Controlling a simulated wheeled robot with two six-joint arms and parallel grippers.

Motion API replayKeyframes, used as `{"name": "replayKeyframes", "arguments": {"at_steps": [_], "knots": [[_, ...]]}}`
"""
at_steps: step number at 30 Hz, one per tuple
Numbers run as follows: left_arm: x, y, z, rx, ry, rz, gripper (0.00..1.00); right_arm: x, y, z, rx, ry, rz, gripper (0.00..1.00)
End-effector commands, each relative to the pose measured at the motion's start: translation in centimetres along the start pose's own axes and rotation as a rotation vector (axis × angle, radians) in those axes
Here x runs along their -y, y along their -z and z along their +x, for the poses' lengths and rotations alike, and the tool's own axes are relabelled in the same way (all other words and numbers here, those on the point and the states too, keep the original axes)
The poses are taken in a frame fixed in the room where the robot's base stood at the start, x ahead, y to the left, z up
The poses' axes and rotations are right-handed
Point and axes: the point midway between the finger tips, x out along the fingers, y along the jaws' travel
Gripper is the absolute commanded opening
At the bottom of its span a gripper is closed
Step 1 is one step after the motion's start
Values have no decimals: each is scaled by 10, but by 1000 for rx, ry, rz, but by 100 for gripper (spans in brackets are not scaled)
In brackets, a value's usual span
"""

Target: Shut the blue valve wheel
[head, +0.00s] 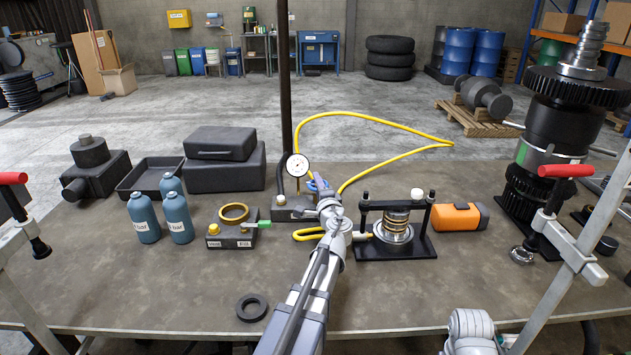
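The blue valve wheel (312,186) shows as a small blue patch beside the dial gauge (297,165), on a dark block (292,212) at the middle of the bench. My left arm reaches up from the bottom centre, and its gripper (325,196) is at the wheel, covering part of it. The fingers are too small and overlapped to tell if they are open, shut or touching the wheel. Part of my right arm shows at the bottom right; its gripper is not in view.
A yellow hose (385,154) loops behind the gauge. Right of my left gripper stands a black press frame (428,240) with a spring stack, then an orange case (460,217). Left are a gold-ring block (230,238) and blue bottles (178,218). Red-handled clamps grip both bench sides.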

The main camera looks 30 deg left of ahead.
Motion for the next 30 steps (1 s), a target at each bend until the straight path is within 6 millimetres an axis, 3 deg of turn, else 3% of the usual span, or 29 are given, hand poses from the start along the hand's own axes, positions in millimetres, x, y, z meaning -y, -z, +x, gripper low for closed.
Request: {"name": "replayKeyframes", "arguments": {"at_steps": [6, 16, 24, 30], "knots": [[0, 0, 19, 1, 0, 0, 29, 0, 0, 0, 0, 0, 0, 67], [0, 0, 20, 0, 0, 0, 29, 0, 0, 0, 0, 0, 0, 67], [0, 0, 20, 0, 0, 0, 0, 0, 0, 0, 0, 0, 0, 67], [0, 0, 20, 0, 0, 0, 0, 0, 0, 0, 0, 0, 0, 67]]}}
